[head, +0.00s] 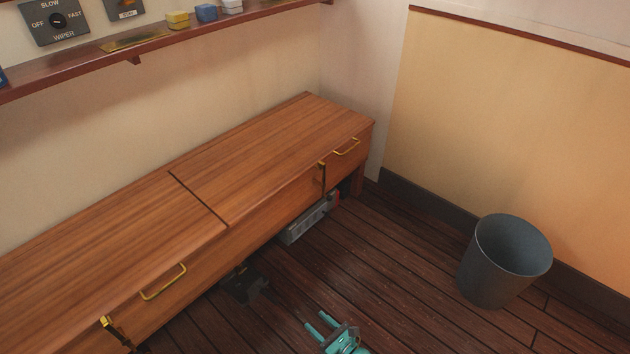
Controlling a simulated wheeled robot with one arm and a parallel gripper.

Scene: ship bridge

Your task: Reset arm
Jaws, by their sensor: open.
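My gripper (325,325) shows at the bottom middle of the head view, teal, with its two fingers apart and nothing between them. It is over the dark plank floor, in front of the wooden bench. The rest of my arm is mostly cut off by the bottom edge of the view.
A long wooden bench (270,150) with brass handles runs along the left wall. A grey box (305,222) and a dark object (243,285) lie low beneath it. A grey bin (503,262) stands at right. A shelf (160,42) holds small blocks. Floor between is clear.

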